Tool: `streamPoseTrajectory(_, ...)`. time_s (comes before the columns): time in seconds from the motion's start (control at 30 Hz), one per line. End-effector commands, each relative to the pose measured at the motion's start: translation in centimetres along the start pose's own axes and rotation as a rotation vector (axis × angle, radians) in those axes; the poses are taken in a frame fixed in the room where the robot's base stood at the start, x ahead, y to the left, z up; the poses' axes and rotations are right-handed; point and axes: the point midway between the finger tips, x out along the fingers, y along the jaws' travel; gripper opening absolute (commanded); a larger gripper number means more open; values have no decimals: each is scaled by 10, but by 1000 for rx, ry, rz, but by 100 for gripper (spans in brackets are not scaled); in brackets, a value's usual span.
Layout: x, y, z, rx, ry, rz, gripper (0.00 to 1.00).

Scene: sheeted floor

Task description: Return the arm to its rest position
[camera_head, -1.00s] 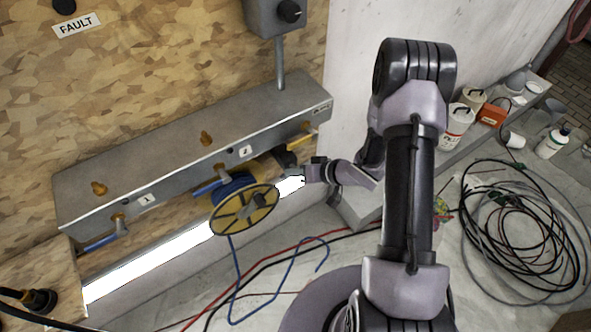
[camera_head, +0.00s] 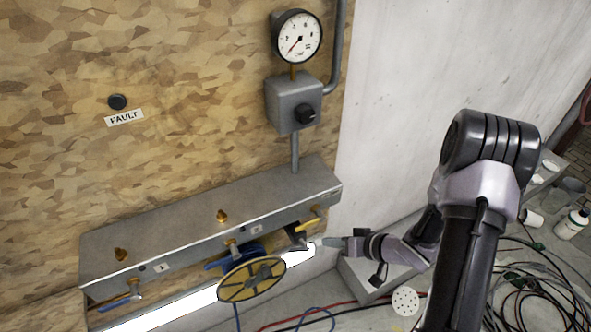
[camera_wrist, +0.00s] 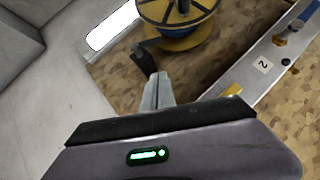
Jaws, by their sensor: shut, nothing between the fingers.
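My gripper (camera_head: 330,243) is shut and empty at the lower right end of the grey metal manifold (camera_head: 215,205). In the wrist view its closed fingers (camera_wrist: 157,92) point towards a small black fitting (camera_wrist: 143,56), which also shows in the head view (camera_head: 297,236). The fingertips look close to this fitting; I cannot tell whether they touch it. My arm (camera_head: 468,235) is bent, with its elbow high at the right and the forearm reaching left and low to the wall.
A yellow reel (camera_head: 252,280) with blue hose hangs left of my gripper, below the manifold. A grey control box (camera_head: 294,103) and gauge (camera_head: 298,37) are above. Coiled cables (camera_head: 535,290) lie right of my arm.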

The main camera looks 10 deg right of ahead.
Motion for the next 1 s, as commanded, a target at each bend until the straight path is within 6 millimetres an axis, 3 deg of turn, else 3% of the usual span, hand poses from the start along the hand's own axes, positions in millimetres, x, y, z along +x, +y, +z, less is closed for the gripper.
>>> streamPoseTrajectory(0.07, -8, 8, -24, -38, 10, 92, 0)
streamPoseTrajectory(0.17, -42, 18, -84, -102, 38, 348, 0)
streamPoseTrajectory(0.23, -84, 8, -122, -109, 65, 542, 0)
streamPoseTrajectory(0.33, -148, -34, -144, -38, 92, 736, 0)
streamPoseTrajectory(0.43, -198, -100, -121, 99, 85, 789, 0)
streamPoseTrajectory(0.5, -217, -149, -88, 195, 51, 739, 0)
streamPoseTrajectory(0.6, -226, -209, -42, 281, -12, 618, 0)
streamPoseTrajectory(0.7, -230, -244, -14, 316, -58, 523, 0)
streamPoseTrajectory(0.8, -231, -259, -3, 329, -80, 483, 0)
streamPoseTrajectory(1.0, -232, -260, -3, 331, -83, 480, 0)
